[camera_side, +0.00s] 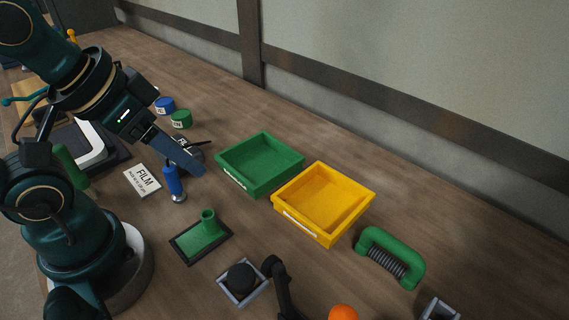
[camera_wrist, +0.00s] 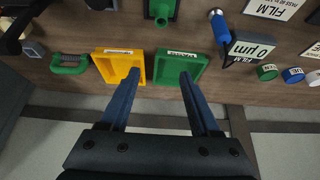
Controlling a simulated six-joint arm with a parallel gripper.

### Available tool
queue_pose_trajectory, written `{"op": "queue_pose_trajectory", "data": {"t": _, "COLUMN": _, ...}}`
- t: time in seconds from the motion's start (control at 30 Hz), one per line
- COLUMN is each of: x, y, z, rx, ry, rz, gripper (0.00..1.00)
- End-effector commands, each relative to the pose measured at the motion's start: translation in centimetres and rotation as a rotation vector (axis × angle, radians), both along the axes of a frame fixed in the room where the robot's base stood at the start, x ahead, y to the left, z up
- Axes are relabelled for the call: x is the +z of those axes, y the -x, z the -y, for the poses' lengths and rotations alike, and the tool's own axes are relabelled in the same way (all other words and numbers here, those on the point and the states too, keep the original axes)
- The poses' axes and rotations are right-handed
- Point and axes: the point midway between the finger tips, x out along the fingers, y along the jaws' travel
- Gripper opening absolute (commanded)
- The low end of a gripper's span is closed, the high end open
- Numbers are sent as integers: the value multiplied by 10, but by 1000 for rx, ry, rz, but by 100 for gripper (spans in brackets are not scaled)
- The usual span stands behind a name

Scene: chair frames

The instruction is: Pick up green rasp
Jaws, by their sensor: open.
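A green bow-shaped handle with a dark ribbed bar (camera_side: 390,257), which looks like the green rasp, lies on the bench at the right in the side view. It also shows at the left in the wrist view (camera_wrist: 70,60). My gripper (camera_side: 193,167) is well away from it, above the bench on the near-left side of the green tray. In the wrist view my gripper (camera_wrist: 160,77) has its two blue-grey fingers spread, with nothing between them.
A green tray (camera_side: 233,182) and a yellow tray (camera_side: 300,229) stand empty between my gripper and the ribbed green tool. Nearby are a blue-handled tool (camera_side: 173,182), a FILM card (camera_side: 143,180), a green post on a dark-edged plate (camera_side: 209,222) and a black round piece (camera_side: 241,277).

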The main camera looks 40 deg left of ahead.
Motion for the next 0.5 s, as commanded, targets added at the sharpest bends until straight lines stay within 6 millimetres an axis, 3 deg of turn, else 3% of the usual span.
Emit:
{"op": "queue_pose_trajectory", "data": {"t": 0.17, "x": 3, "y": -3, "z": 1, "rx": -84, "ry": -39, "rz": 14, "gripper": 63}}
{"op": "queue_pose_trajectory", "data": {"t": 0.23, "x": 13, "y": -10, "z": 4, "rx": -152, "ry": -68, "rz": 54, "gripper": 63}}
{"op": "queue_pose_trajectory", "data": {"t": 0.5, "x": 54, "y": -62, "z": 30, "rx": -514, "ry": -181, "rz": 150, "gripper": 63}}
